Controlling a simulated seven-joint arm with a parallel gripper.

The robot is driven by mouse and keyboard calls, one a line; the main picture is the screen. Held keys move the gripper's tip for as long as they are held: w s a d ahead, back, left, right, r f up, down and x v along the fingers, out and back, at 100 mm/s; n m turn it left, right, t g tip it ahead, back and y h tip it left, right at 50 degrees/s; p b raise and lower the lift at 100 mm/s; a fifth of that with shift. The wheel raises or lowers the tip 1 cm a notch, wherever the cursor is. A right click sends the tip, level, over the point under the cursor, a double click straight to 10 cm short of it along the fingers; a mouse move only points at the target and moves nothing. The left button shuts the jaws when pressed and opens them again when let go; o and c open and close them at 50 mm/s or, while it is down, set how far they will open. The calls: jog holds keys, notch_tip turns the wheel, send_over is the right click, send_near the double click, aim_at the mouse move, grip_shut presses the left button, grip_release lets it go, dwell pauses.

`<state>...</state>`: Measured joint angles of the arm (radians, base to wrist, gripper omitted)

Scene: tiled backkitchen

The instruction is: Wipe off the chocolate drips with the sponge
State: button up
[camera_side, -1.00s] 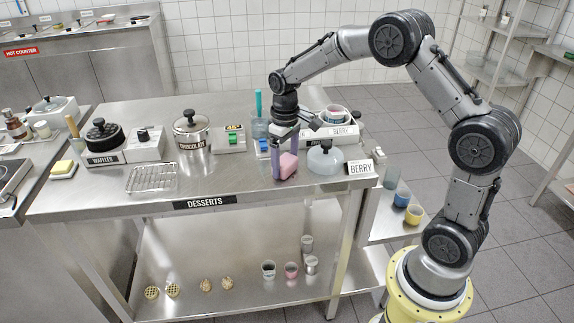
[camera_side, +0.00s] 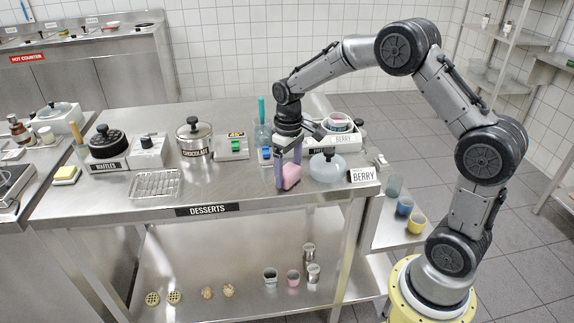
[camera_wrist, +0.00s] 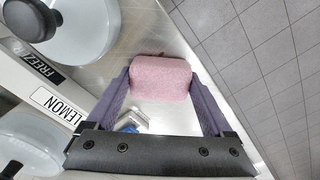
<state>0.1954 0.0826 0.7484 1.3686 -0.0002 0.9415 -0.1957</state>
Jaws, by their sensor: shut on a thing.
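My gripper (camera_side: 288,172) has its purple fingers shut on a pink sponge (camera_side: 291,177), low over the right part of the steel dessert table near its front edge. In the wrist view the sponge (camera_wrist: 160,78) sits squarely between the fingertips; I cannot tell whether its underside touches the table. The lidded steel pot labelled CHOCOLATE (camera_side: 194,140) stands to the left, towards the back. I cannot make out any chocolate drips; they may be too small or hidden under the sponge and gripper.
A round pale-lidded tub (camera_side: 327,168) and a BERRY sign (camera_side: 362,175) stand close right of the gripper. A wire rack (camera_side: 155,184) lies left. A grey box with a green switch (camera_side: 233,148) stands behind. The tabletop between rack and sponge is clear.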

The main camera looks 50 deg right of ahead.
aim_at(291, 190)
jog(key=shift+s+a, duration=1.15)
jog(key=shift+s, duration=0.05)
notch_tip(291, 190, up, 8)
jog(key=shift+f, duration=0.1)
dwell(0.4)
